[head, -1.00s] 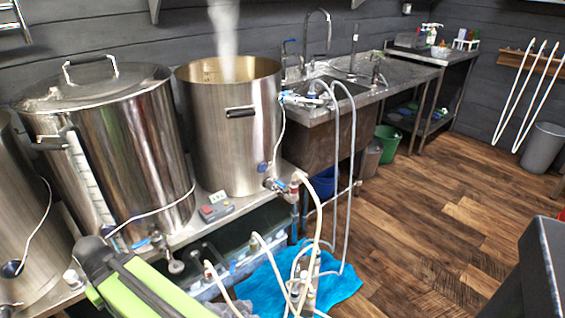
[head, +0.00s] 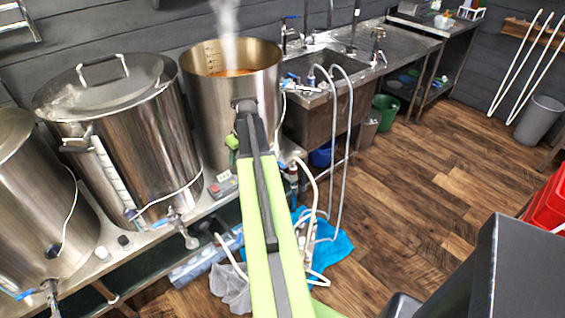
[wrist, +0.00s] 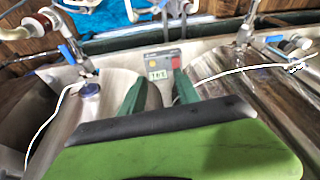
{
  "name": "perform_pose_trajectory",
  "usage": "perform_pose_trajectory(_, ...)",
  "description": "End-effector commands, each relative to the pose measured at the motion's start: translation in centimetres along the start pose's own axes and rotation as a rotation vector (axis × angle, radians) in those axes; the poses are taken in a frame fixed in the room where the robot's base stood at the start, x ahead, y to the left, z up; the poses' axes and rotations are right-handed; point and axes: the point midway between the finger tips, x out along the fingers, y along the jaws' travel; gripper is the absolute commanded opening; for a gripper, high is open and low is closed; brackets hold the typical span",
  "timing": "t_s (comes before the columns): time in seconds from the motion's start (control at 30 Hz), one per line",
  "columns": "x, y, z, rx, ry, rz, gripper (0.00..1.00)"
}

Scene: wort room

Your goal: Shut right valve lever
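The right steel kettle (head: 204,85) is open and steaming. Its valve is hidden behind my arm in the head view. In the wrist view, which looks turned round, a valve with a blue lever (wrist: 68,53) at the left appears to be this one. My gripper (wrist: 160,82) is open and empty there, its two dark green fingers apart. The blue lever lies to their left in that picture, not between them. In the head view only a green part of my gripper (head: 232,146) shows, in front of the right kettle.
The lidded kettle (head: 150,130) on the left has its own tap (head: 180,225). A grey control box (head: 222,186) sits on the bench between the kettles. White hoses (head: 335,130) and a blue cloth (head: 335,248) are near the bench. The wooden floor at right is mostly clear.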

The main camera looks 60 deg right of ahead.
Motion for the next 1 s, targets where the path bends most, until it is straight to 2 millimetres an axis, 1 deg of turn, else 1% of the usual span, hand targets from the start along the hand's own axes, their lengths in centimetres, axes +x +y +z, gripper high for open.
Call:
perform_pose_trajectory(0.03,-0.9,5.9,1.3,0.032,0.023,0.018,0.38)
perform_pose_trajectory(0.07,-1.4,8.6,2.3,0.041,0.038,0.027,0.38)
perform_pose_trajectory(0.1,-2.1,11.8,3.6,0.053,0.054,0.040,0.38)
perform_pose_trajectory(0.2,-3.6,17.5,6.5,0.072,0.083,0.065,0.38)
perform_pose_trajectory(0.3,-4.4,20.4,8.2,0.079,0.099,0.081,0.38)
perform_pose_trajectory(0.4,-4.7,21.2,8.8,0.081,0.104,0.086,0.38)
perform_pose_trajectory(0.5,-4.5,21.1,8.8,0.080,0.104,0.086,0.38)
perform_pose_trajectory(0.57,-4.2,21.1,8.8,0.080,0.103,0.086,0.38)
perform_pose_trajectory(0.67,-3.3,21.2,8.8,0.080,0.103,0.086,0.38)
perform_pose_trajectory(0.77,-1.7,21.4,8.7,0.080,0.103,0.086,0.38)
perform_pose_trajectory(0.87,0.3,21.6,8.6,0.080,0.102,0.086,0.38)
perform_pose_trajectory(1.0,3.5,21.9,8.3,0.081,0.102,0.086,0.38)
